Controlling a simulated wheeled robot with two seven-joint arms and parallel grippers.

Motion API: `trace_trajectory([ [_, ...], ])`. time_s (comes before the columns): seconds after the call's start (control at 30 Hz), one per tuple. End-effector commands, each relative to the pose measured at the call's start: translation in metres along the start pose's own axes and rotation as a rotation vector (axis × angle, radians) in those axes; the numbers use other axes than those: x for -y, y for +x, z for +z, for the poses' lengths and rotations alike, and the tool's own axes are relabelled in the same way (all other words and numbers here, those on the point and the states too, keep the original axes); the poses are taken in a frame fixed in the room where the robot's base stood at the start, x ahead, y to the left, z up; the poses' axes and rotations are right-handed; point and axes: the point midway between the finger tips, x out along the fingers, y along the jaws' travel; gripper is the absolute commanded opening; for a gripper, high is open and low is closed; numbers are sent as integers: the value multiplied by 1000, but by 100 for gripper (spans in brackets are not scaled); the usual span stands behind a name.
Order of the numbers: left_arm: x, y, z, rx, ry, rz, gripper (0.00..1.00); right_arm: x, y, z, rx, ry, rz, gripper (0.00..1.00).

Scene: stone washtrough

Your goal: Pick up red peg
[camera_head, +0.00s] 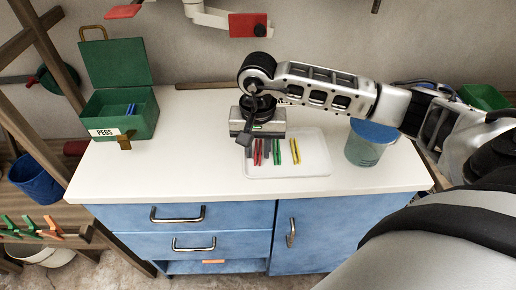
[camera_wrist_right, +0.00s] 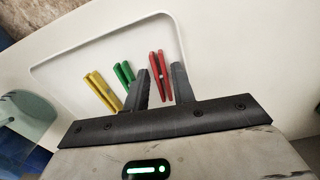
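The red peg (camera_head: 258,152) lies at the left of the white tray (camera_head: 318,160), partly hidden by my right gripper (camera_head: 252,150) in the head view. In the right wrist view, the red peg (camera_wrist_right: 157,63) shows between the two dark, spread fingers of my right gripper (camera_wrist_right: 161,75). The fingers look apart from it, and I cannot tell how far above the tray they are. A green peg (camera_head: 278,158) and a yellow peg (camera_head: 295,151) lie beside it; in the wrist view the green peg (camera_wrist_right: 123,74) is close to one finger. My left gripper is out of view.
A blue-lidded tub (camera_head: 368,148) stands right of the tray, under my right arm. An open green box labelled PEGS (camera_head: 130,112) with blue pegs inside sits at the left of the white worktop (camera_head: 190,150). The worktop between box and tray is clear.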

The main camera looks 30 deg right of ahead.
Motion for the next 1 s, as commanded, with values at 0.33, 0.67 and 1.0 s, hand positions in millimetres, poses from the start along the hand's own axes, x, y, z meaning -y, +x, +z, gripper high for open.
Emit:
trace_trajectory([
  [0.33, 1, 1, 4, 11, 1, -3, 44, 0, 3, 0, -1, 0, -1, 6],
  [0.67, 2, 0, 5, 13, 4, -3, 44, 0, 3, 0, -1, 0, -1, 0],
  [1.0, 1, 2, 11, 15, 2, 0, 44, 0, -14, -1, -5, 0, -4, 0],
])
